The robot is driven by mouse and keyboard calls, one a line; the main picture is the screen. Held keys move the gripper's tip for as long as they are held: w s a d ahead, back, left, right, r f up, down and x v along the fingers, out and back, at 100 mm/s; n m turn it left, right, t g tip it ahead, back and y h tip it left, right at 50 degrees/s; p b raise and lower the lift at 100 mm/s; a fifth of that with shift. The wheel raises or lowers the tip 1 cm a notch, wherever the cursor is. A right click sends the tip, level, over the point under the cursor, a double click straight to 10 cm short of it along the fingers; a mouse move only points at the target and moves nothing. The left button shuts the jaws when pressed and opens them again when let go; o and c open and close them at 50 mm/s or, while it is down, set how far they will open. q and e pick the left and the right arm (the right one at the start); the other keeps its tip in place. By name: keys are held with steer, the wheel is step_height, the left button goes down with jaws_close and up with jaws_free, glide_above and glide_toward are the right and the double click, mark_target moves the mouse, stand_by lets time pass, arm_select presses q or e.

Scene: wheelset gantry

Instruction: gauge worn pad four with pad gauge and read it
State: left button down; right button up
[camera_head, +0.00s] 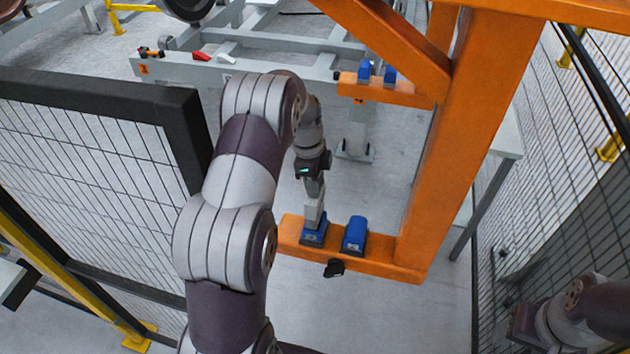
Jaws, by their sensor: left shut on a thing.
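My left gripper (314,188) points down over the lower orange ledge (382,262) and is shut on a small grey piece (313,212), which looks like the pad gauge. The piece's lower end meets the top of the left blue pad block (314,235); whether it touches or only overlaps it in view I cannot tell. A second blue pad block (354,234) stands just to the right, clear of the gripper. Two more blue blocks (364,71) (390,76) stand on the far orange ledge. Pad numbers and any gauge reading are too small to read. My right gripper is not in view.
An orange gantry post (470,130) rises right of the ledge. A black knob (334,268) sticks out at the ledge's front. Mesh fence panels (95,155) stand left and right. A grey frame (270,70) lies behind. Floor in front is clear.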

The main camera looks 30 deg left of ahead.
arm_select(q)
steer(key=shift+f+b, duration=0.6)
steer(key=shift+f, duration=0.25)
steer(key=shift+r, duration=0.15)
stand_by(0.7)
steer(key=shift+r+p, duration=3.1)
steer(key=shift+r, duration=1.35)
steer(key=shift+f, duration=0.1)
